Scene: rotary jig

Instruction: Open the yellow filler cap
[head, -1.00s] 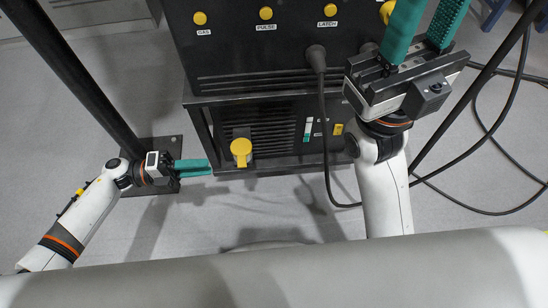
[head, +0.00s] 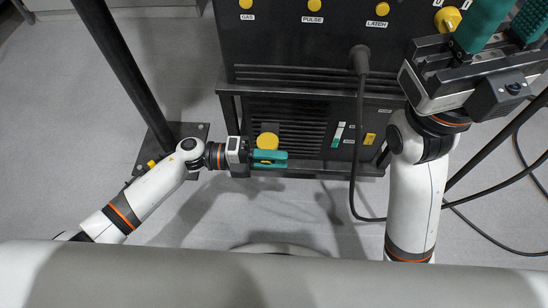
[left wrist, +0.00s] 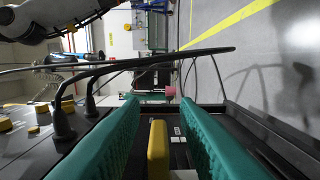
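The yellow filler cap (head: 267,141) is on the front of the lower dark cabinet, and its lower part is hidden behind my left gripper in the head view. My left gripper (head: 270,158) is in front of the cap. In the left wrist view a yellow bar (left wrist: 158,150), seemingly the cap's grip, stands between the two green fingers, with a gap visible on each side. The left gripper is open around it. My right gripper (head: 510,25) is open with its green fingers apart, high at the right in front of the upper panel, and appears empty.
The upper panel has labelled yellow knobs (head: 314,6) and a plugged-in black cable (head: 361,120) hanging down to the floor. A yellow knob (head: 447,19) sits beside the right gripper. A black post (head: 120,60) stands at the left.

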